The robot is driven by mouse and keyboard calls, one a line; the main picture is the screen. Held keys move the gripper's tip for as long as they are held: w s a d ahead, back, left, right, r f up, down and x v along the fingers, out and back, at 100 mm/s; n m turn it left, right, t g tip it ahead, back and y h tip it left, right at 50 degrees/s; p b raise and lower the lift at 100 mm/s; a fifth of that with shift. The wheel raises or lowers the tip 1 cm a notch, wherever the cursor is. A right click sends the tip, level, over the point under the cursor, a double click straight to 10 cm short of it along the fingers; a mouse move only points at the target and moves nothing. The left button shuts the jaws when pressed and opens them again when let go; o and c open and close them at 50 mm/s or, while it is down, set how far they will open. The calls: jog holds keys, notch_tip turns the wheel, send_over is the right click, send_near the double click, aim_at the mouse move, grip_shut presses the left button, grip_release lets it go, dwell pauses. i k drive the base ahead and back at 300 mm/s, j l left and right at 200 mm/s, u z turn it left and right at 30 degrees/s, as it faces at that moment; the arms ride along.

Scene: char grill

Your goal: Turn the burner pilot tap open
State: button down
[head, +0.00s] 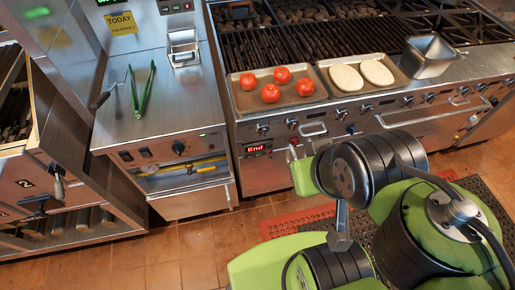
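A yellow pipe (203,161) with small fittings runs inside an open recess low in the left steel cabinet (125,115). I cannot tell for sure whether one of its fittings is the burner pilot tap. Small handled valves, one pale (57,184) and one dark (38,206), sit on the panel marked 2 at far left. My green and black arm fills the lower right. Its green end part reaches the grill's front panel beside the lit red display (254,148). My gripper (293,154) seems to be there, small and partly hidden; its fingers cannot be made out.
Several tomatoes (270,93) lie on one tray and two pale patties (346,78) on another, at the grill's front ledge. Green tongs (142,90) lie on the left counter. The tiled floor (170,260) at lower left is clear.

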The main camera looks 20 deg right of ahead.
aim_at(350, 130)
jog(key=z, duration=1.3)
jog(key=i+u, duration=0.15)
jog(key=u, duration=0.25)
jog(key=i+l+u, duration=0.15)
jog(key=u, duration=0.25)
jog(key=i+l+u, duration=0.1)
jog(key=u, duration=0.3)
jog(key=l, duration=0.1)
